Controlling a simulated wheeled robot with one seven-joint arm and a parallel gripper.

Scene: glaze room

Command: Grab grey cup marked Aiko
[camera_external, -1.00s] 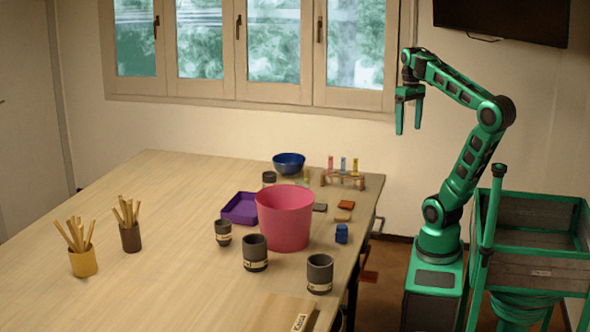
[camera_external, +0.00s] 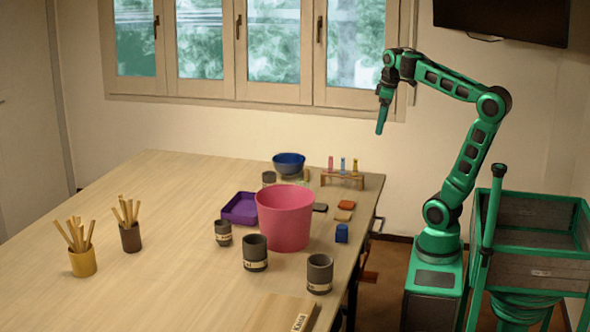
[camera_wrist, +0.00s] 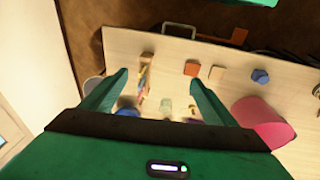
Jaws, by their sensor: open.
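Several dark grey cups with pale label bands stand upright on the table. One cup (camera_external: 320,273) is near the right edge, a second (camera_external: 255,253) is left of it, and a smaller third (camera_external: 223,232) is further left. Another (camera_external: 269,178) stands behind the pink bucket, partly hidden. The label writing is too small to read, so I cannot tell which says Aiko. My gripper (camera_external: 380,118) is high above the table's far right corner, apart from all cups. In the wrist view my gripper (camera_wrist: 158,84) is open and empty, its two fingers spread.
A large pink bucket (camera_external: 285,222) stands amid the cups. Around it are a purple tray (camera_external: 240,222), a blue bowl (camera_external: 289,164), a test-tube rack (camera_external: 343,180) and small blocks. Two stick holders (camera_external: 82,262) (camera_external: 131,237) stand left. The table's left side (camera_external: 160,200) is mostly clear.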

